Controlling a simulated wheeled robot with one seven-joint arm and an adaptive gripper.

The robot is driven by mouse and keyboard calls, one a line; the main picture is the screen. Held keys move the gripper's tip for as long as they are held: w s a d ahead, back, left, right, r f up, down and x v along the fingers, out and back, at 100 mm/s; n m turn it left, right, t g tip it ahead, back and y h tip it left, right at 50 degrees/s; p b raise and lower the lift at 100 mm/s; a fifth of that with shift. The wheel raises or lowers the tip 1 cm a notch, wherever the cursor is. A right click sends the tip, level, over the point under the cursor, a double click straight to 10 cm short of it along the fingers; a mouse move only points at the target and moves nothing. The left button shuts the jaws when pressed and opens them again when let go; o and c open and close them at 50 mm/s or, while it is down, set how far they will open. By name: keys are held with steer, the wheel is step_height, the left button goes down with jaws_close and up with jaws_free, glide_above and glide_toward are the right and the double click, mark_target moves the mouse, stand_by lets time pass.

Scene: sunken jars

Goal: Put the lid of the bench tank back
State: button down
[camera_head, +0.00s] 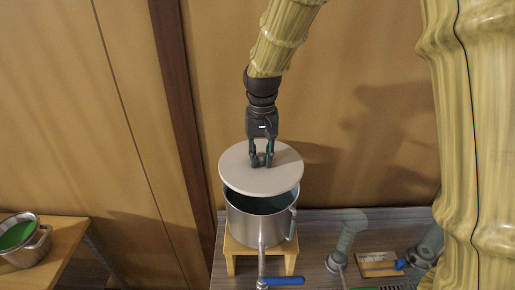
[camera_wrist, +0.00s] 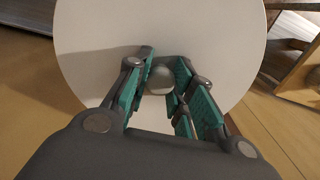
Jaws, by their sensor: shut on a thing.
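A round, off-white lid (camera_head: 240,175) hangs flat over the bench tank (camera_head: 255,222), a steel pot with a dark inside. A gap shows between the lid and the tank's rim, and the lid sits slightly up and to the left in the head view. My gripper (camera_head: 262,162) points down and is shut on the lid's knob. In the wrist view the round grey knob (camera_wrist: 160,79) is between the teal finger pads of my gripper (camera_wrist: 165,85), with the pale lid (camera_wrist: 95,45) spread beneath. The lid hides the tank in the wrist view.
The tank stands on a small wooden stand (camera_head: 233,246) on a grey bench (camera_head: 315,235). A blue-handled tap (camera_head: 284,281) sticks out in front. A grey pipe (camera_head: 350,232) and a wooden board (camera_head: 377,264) are to the right. A metal pot (camera_head: 32,250) with green contents is at far left.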

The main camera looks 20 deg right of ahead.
mark_target(262, 164)
steer(key=shift+s+f, duration=0.2)
steer(key=shift+s, duration=0.25)
steer(key=shift+s+d+f, duration=0.1)
steer(key=shift+s+f, duration=0.1)
steer(key=shift+f, duration=0.05)
steer(key=w+f, duration=0.1)
steer(key=f, duration=0.2)
steer(key=shift+w+f, duration=0.15)
steer(key=shift+w, duration=0.25)
steer(key=shift+f, duration=0.3)
steer(key=shift+s+f, duration=0.2)
steer(key=shift+s, duration=0.35)
steer(key=shift+w+f, duration=0.3)
steer(key=shift+f, duration=0.2)
steer(key=shift+s+r, duration=0.15)
steer(key=shift+s, duration=0.05)
steer(key=shift+w+f, duration=0.1)
steer(key=shift+f, duration=0.1)
